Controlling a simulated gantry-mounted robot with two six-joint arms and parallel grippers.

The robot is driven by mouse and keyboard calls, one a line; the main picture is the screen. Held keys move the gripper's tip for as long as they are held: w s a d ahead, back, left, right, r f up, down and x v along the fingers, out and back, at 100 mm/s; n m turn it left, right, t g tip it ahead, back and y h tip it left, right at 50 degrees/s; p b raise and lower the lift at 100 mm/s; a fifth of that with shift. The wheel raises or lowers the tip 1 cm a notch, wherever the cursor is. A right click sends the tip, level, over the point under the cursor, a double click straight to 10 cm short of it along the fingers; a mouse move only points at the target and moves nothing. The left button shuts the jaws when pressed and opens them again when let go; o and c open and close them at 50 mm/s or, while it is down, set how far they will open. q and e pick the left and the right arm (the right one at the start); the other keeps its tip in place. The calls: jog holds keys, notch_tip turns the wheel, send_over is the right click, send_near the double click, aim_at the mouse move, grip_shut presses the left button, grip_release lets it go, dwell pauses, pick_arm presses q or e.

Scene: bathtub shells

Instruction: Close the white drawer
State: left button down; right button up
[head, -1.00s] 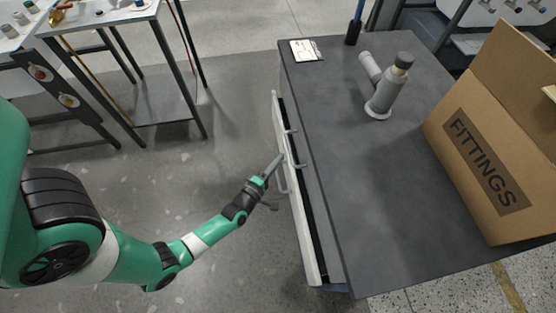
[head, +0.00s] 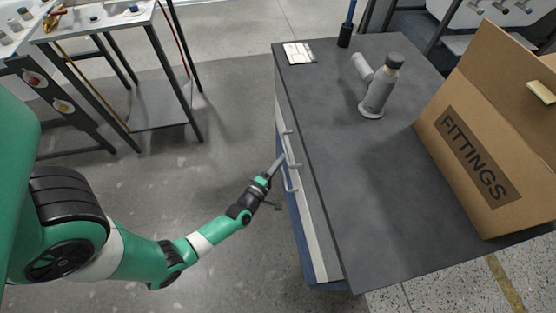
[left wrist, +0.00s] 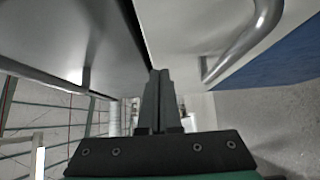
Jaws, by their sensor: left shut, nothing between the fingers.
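The white drawer (head: 311,221) is in the side of the grey-topped cabinet. In the head view its front now sits close against the worktop edge, with no dark gap showing. Metal handles (head: 290,180) stick out from the front. My left gripper (head: 278,164) is shut and empty, with its tips at the drawer front beside the handles; whether they touch it I cannot tell. In the left wrist view the shut fingers (left wrist: 160,75) point toward the white front (left wrist: 190,28), with a curved metal handle (left wrist: 245,48) to their right. My right gripper is out of view.
The grey worktop (head: 345,190) carries a FITTINGS cardboard box (head: 445,165), a grey bottle-like object (head: 376,95) and a white card (head: 299,53). A blue panel (head: 297,235) shows below the drawer. A metal-legged table stands at the upper left. The floor between is clear.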

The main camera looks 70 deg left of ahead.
pick_arm(q)
jog(key=s+a+p+v, duration=0.1)
jog(key=p+v, duration=0.2)
jog(key=v, duration=0.8)
jog(key=shift+s+f, duration=0.15)
jog(key=shift+s, duration=0.1)
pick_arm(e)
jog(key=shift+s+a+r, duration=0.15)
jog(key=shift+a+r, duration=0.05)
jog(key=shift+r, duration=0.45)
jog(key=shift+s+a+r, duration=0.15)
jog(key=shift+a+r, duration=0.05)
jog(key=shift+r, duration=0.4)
pick_arm(q)
jog(key=shift+d, duration=0.1)
